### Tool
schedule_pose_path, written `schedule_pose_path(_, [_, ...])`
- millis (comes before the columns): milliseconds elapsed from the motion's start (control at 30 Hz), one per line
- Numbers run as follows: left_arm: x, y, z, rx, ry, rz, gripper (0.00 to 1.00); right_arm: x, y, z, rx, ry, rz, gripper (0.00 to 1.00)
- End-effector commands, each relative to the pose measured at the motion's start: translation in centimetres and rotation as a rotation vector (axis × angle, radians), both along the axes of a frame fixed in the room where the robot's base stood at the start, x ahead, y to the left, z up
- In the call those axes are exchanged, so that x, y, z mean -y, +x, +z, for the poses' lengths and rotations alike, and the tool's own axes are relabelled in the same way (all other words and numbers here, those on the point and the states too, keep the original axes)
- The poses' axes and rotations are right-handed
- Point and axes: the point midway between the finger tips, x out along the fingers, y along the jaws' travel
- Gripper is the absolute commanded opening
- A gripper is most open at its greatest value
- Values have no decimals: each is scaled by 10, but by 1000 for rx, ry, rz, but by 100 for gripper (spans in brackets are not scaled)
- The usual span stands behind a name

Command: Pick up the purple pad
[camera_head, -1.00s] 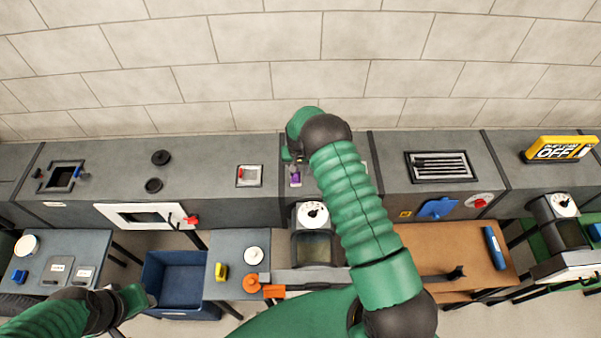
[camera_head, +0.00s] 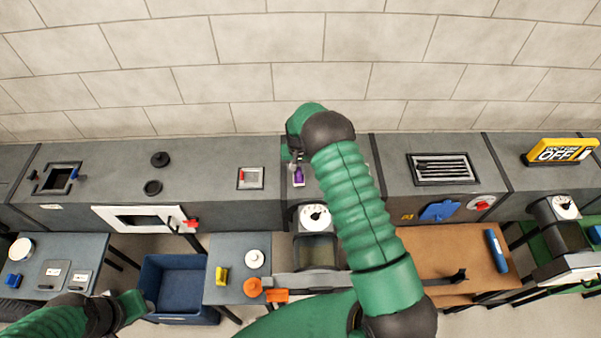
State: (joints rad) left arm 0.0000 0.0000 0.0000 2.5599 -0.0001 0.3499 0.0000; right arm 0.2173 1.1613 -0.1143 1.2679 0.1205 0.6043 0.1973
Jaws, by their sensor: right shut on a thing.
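The small purple pad (camera_head: 299,176) shows on the top of the grey duct, just below my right gripper (camera_head: 296,160). My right gripper points down at the duct, and its jaws are shut on the pad. My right forearm and wrist hide part of the duct around it. How far the pad is off the surface I cannot tell. My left gripper (camera_head: 134,305) is at the lower left, in front of the blue bin, away from the pad. Its fingers are too small and dark to judge.
The grey duct (camera_head: 215,190) runs along the wall with a square opening, black caps and a grille (camera_head: 442,168). Below stand a blue bin (camera_head: 178,285), a small table (camera_head: 236,262) with a yellow block and white knob, and a brown table (camera_head: 455,255). A yellow OFF sign (camera_head: 560,151) stands at right.

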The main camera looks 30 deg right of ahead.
Motion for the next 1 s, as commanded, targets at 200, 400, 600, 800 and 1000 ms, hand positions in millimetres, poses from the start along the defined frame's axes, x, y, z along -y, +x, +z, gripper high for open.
schedule_pose_path(200, [0, 0, -27, 0, 0, 0, 36, -20, -12, 16, 2, 2, 3, 0])
schedule_pose_path(400, [0, 0, -51, 0, 0, 0, 36, -66, -36, 20, 4, 1, 5, 0])
schedule_pose_path(600, [0, 0, -69, 0, 0, 0, 36, -112, -60, 26, 5, 1, 4, 0])
schedule_pose_path(800, [0, 0, -76, 0, 0, 0, 36, -135, -74, 31, 4, 1, 1, 0])
schedule_pose_path(1000, [0, 0, -76, 0, 0, 0, 36, -139, -76, 33, 4, 1, -2, 0])
